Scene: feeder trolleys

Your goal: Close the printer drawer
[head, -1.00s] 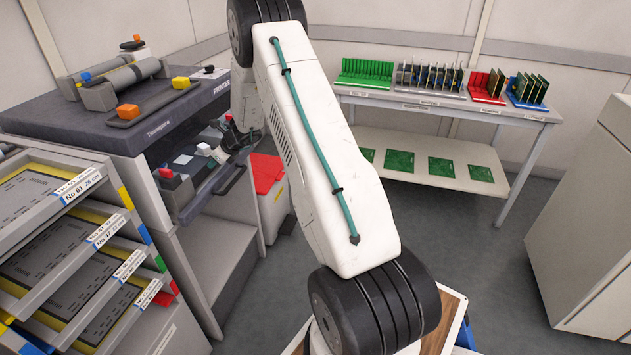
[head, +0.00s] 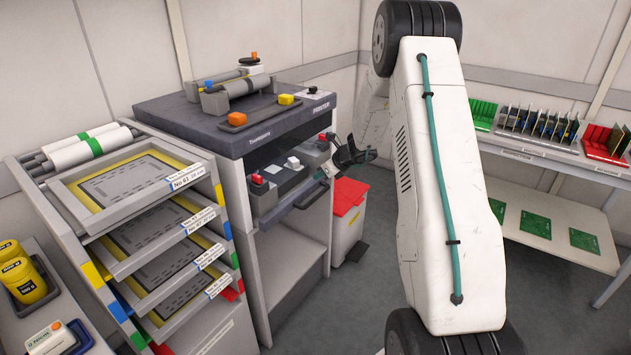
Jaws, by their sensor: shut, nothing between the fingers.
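The printer (head: 262,130) is a grey cabinet with a dark top, left of centre in the head view. Its drawer (head: 298,195) sticks out of the opening in the front, with a dark front edge, a red knob and white parts on it. My gripper (head: 328,170) is small and dark at the right end of the drawer front. It is shut and holds nothing. Whether it touches the drawer cannot be told.
A rack of stencil frames (head: 150,215) stands left of the printer, its shelves jutting forward. A red-lidded bin (head: 347,212) stands right of the printer. A table with board racks (head: 545,150) is at the far right.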

